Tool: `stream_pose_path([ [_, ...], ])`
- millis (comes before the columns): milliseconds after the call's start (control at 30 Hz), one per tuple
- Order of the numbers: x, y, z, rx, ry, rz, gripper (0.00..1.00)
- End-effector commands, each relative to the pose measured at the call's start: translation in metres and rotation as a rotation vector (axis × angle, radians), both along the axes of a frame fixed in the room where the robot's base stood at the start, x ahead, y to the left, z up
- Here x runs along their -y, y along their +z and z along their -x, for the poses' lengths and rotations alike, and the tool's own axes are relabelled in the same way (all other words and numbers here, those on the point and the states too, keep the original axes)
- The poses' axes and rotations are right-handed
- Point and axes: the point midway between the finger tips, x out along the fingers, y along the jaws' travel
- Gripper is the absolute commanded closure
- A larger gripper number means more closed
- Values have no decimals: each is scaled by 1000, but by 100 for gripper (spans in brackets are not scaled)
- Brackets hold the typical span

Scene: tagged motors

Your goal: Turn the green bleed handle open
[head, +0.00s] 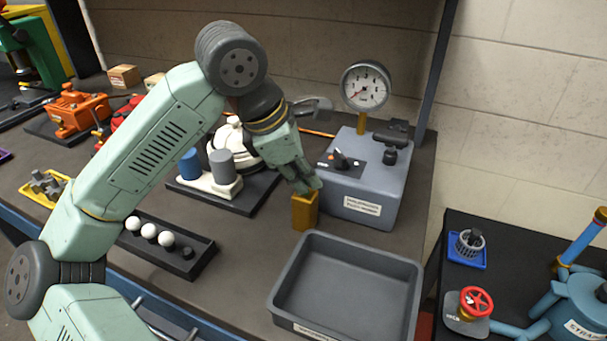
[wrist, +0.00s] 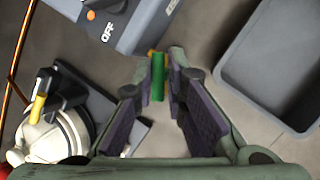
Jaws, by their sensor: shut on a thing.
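The green bleed handle (wrist: 158,78) shows in the wrist view as a short upright bar between my fingertips. My gripper (wrist: 161,66) is shut on it, with a pad on either side. In the head view my gripper (head: 309,186) points down at the top of a brass-yellow block (head: 304,212), beside the front left of the grey gauge box (head: 372,190). I cannot make out the handle in the head view, where the fingers cover that spot. A bit of yellow shows just beyond the handle in the wrist view.
A grey tray (head: 408,318) stands close in front of the block. A white round-topped device (head: 232,150) with blue and grey cylinders is to the left. A pressure gauge (head: 365,86) and a knob panel (head: 341,163) sit on the box. A black rack holds white balls.

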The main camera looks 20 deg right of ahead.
Motion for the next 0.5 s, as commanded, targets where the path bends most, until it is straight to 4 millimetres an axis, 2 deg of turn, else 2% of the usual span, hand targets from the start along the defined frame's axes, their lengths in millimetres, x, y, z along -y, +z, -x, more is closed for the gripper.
stream_pose_path([
  [267, 1, -1, -3, 14, 123, 10, 100],
  [500, 1, -2, -3, 16, 335, 10, 100],
])
